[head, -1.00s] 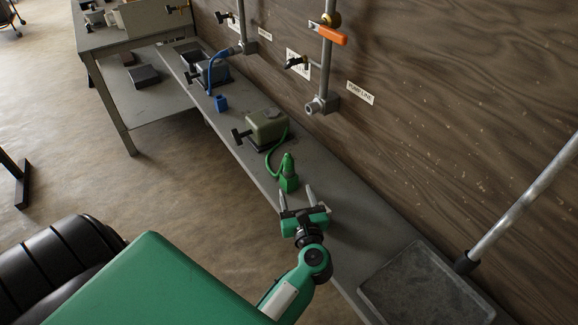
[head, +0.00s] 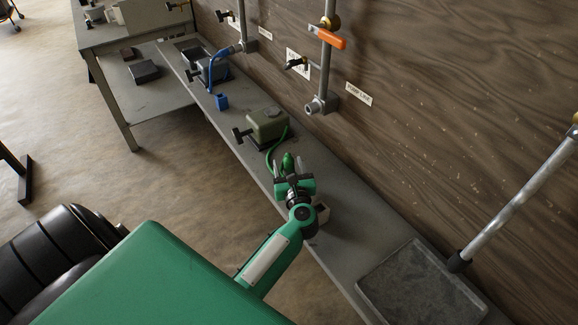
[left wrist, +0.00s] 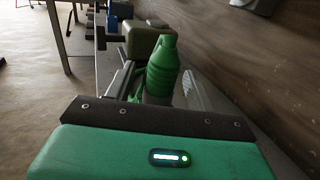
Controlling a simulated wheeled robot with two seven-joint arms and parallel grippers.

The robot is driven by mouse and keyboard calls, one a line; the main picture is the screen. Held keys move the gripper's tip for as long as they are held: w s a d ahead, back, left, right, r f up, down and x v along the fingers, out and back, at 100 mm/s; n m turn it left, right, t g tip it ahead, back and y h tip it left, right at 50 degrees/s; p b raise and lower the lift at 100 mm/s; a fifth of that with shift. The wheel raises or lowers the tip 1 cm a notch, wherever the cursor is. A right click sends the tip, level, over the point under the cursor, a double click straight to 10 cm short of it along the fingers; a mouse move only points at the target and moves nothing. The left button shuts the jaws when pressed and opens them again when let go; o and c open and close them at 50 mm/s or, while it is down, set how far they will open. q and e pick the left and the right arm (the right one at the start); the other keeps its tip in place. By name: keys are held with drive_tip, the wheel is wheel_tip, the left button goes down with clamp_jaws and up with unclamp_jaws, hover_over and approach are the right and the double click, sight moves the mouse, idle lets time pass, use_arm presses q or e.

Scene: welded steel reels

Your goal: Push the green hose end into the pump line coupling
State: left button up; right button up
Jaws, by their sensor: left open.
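The green hose end (head: 288,160) stands upright on the narrow grey bench; its lower part is hidden behind my gripper in the head view. It also shows in the left wrist view (left wrist: 162,70), straight ahead and between the two fingers in the picture. Its green hose (head: 270,158) curves back to an olive tank (head: 267,125). My left gripper (head: 288,168) is open, with its fingers either side of the hose end; I cannot tell if they touch it. The pump line coupling (head: 317,105) is a grey fitting at the foot of a wall pipe, right of the tank. My right gripper is not in view.
A "PUMP LINE" label (head: 359,94) is on the wooden wall beside the coupling. An orange lever (head: 328,38) sits higher on that pipe. A blue hose (head: 213,70) joins another pipe farther back. A grey tray (head: 420,285) lies at the near right.

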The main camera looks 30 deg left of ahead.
use_arm(q)
drive_tip(key=c, duration=1.1)
wheel_tip(320, 180, up, 20)
idle(1.0)
